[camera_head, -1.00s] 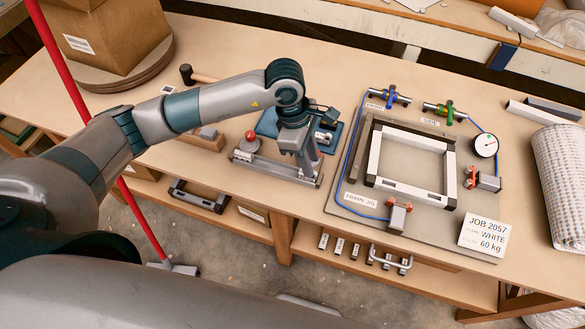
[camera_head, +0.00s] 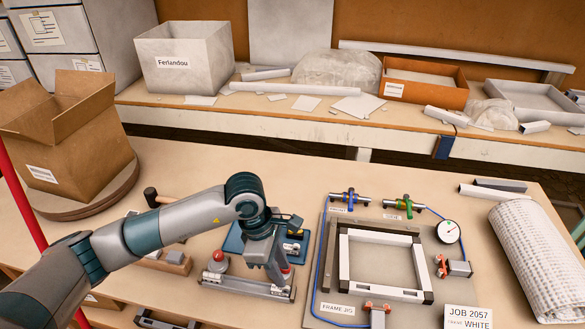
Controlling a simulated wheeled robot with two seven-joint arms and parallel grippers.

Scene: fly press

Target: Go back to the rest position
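My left arm comes in from the left and bends down over the bench. My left gripper (camera_head: 279,272) points down above the grey press base (camera_head: 240,287), beside its red knob (camera_head: 219,256). Its fingers overlap the metal parts behind, so I cannot tell whether they are open or shut, or touching anything. My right gripper is not in view.
The frame jig (camera_head: 328,250) holds a white and dark frame (camera_head: 343,262) to the right, with clamps and a dial gauge (camera_head: 448,232). A cardboard box (camera_head: 75,150) stands left, a white textured roll (camera_head: 535,260) right. A cluttered shelf (camera_head: 190,118) runs behind.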

